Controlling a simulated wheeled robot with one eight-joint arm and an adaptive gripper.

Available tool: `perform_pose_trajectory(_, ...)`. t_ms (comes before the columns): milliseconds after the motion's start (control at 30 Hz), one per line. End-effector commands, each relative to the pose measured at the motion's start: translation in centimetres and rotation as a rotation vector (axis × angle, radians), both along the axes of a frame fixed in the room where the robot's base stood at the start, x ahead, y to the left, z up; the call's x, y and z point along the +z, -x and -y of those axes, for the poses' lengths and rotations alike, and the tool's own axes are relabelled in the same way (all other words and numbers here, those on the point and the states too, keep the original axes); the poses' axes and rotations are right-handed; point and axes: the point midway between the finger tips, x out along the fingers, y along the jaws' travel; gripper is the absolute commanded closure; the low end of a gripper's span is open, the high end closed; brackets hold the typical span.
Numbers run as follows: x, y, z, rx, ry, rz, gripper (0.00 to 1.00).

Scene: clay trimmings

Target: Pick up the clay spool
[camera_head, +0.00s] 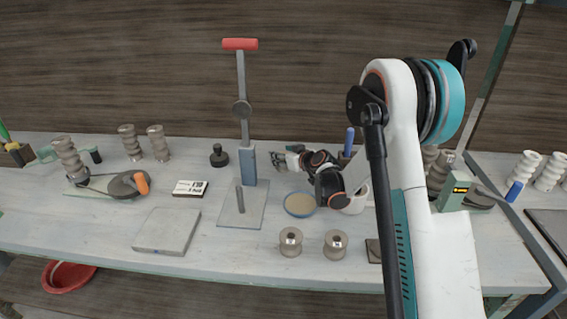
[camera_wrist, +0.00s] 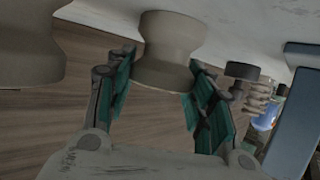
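My gripper (camera_wrist: 163,75) is open in the wrist view, its teal-lined fingers spread to either side of a beige clay spool (camera_wrist: 168,48) with a narrow waist. The spool looks close to the fingertips; whether they touch it I cannot tell. A second spool (camera_wrist: 25,48) is partly cut off at left. In the head view my gripper (camera_head: 284,158) is at the back of the table, right of the press, too small to show the spool at its fingers. Two similar spools, one left (camera_head: 290,242) and one right (camera_head: 335,245), stand near the front edge.
The press's blue column (camera_head: 248,166) stands just left of my gripper; it also shows in the wrist view (camera_wrist: 297,125). A black knobbed tool (camera_head: 218,156) and ridged clay pieces (camera_head: 131,143) are farther left. A round dish (camera_head: 300,205) lies in front of my gripper.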

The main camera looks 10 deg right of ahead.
Motion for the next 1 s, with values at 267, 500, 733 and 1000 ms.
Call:
perform_pose_trajectory(267,0.0,0.0,0.0,0.000,0.000,0.000,0.83)
perform_pose_trajectory(500,1.0,0.0,0.0,0.000,0.000,0.000,0.83)
perform_pose_trajectory(733,4.7,0.0,0.0,0.000,0.000,0.000,0.83)
perform_pose_trajectory(1000,12.3,0.1,0.0,0.000,0.000,0.000,0.83)
